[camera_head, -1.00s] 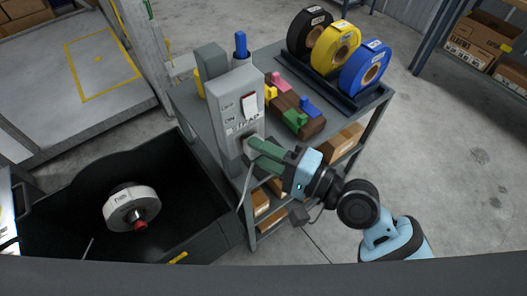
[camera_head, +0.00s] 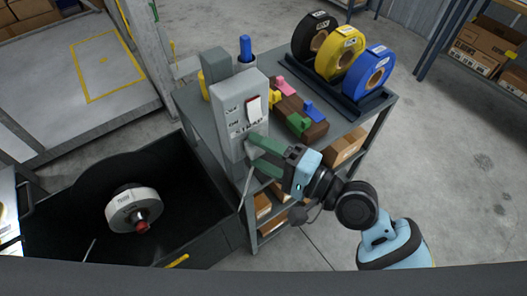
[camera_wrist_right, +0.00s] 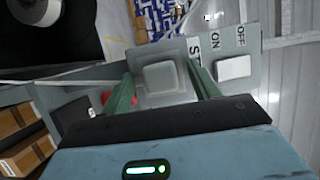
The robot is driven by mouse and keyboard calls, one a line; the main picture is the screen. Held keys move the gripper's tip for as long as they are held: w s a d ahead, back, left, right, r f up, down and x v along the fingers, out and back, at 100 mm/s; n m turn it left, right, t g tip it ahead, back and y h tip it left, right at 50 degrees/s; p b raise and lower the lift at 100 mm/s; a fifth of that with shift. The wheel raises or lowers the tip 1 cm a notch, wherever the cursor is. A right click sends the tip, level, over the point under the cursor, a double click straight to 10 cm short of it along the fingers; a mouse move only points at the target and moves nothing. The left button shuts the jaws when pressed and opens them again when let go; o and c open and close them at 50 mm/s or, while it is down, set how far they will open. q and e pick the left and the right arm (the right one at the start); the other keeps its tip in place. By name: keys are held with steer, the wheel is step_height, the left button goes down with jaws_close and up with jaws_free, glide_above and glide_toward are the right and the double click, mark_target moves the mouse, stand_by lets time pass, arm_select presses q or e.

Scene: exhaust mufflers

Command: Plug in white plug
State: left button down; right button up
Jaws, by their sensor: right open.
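The grey power box (camera_head: 238,105) stands on the cart's left edge, with a white switch (camera_wrist_right: 233,68) and ON/OFF lettering on its face. The white plug (camera_wrist_right: 160,78) is against the lower part of that face, and its cable (camera_head: 247,186) hangs down. How deep it sits in the socket is hidden. My right gripper (camera_head: 254,154) is open, its green fingers apart on either side of the plug; in the right wrist view the plug shows between them. My left gripper is not in view.
Behind the box are a blue-handled tool (camera_head: 245,48), a brown block with coloured pegs (camera_head: 300,115) and tape rolls (camera_head: 341,52) on a rack. A black bin (camera_head: 75,228) at left holds a white-banded reel (camera_head: 134,208). Cardboard boxes fill the lower shelves.

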steer(key=shift+s+d+f, duration=0.1)
steer(key=shift+s+d, duration=0.05)
steer(key=shift+d, duration=0.15)
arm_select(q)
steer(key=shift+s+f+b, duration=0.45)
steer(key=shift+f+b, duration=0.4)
arm_select(e)
steer(key=v, duration=0.7)
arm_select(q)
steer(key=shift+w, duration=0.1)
arm_select(e)
steer(key=shift+d, duration=0.1)
